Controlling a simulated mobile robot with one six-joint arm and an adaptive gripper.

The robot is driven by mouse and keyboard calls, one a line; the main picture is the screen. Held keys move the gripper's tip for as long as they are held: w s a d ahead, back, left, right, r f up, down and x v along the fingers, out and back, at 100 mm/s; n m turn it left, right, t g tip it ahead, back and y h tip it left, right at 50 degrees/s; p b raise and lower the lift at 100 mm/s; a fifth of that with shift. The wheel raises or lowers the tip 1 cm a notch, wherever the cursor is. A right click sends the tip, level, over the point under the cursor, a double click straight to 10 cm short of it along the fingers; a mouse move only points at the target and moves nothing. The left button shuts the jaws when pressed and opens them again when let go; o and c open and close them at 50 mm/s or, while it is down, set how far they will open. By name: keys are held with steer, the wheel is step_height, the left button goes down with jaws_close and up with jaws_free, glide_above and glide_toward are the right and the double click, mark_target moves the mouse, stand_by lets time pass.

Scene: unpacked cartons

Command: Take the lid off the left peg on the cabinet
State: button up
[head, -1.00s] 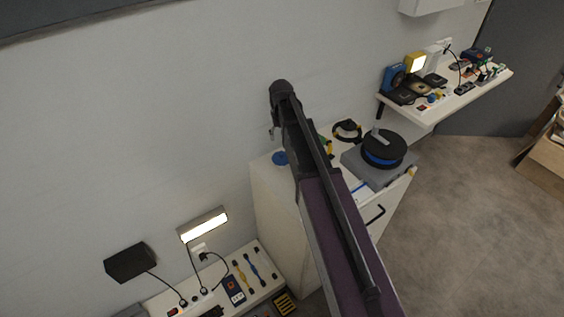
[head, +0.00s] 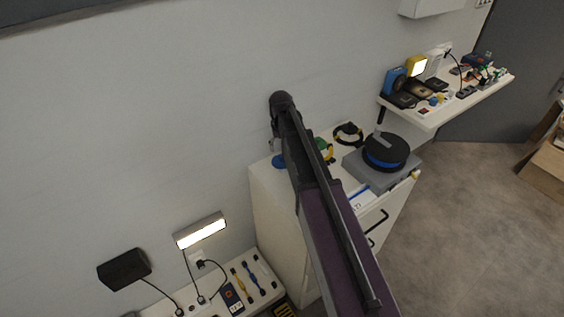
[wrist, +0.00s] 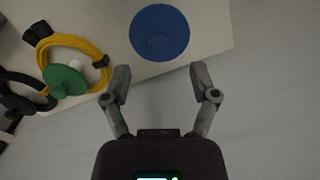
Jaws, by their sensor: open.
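A round blue lid (wrist: 160,32) is at the top centre of the wrist view, over the white cabinet top (wrist: 112,25); any peg under it is hidden. In the head view the blue lid (head: 279,161) shows at the cabinet's left end, partly behind my arm. A green lid (wrist: 64,81) with a small knob sits beside it, to the left in the wrist view, with a yellow cable coil around it. My gripper (wrist: 159,74) is open and empty, its fingertips apart, just short of the blue lid in the picture.
A black cable coil (wrist: 15,95) lies beyond the green lid. A grey device with a black and blue reel (head: 385,152) stands at the cabinet's right end. The wall (head: 150,120) is close behind the cabinet. A low shelf with tools (head: 262,280) is at lower left.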

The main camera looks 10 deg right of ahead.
mark_target(281, 156)
steer(key=shift+f, duration=0.15)
steer(key=shift+w+f+b, duration=0.1)
steer(key=shift+f+b, duration=2.4)
steer(key=shift+b, duration=0.1)
steer(key=c, duration=1)
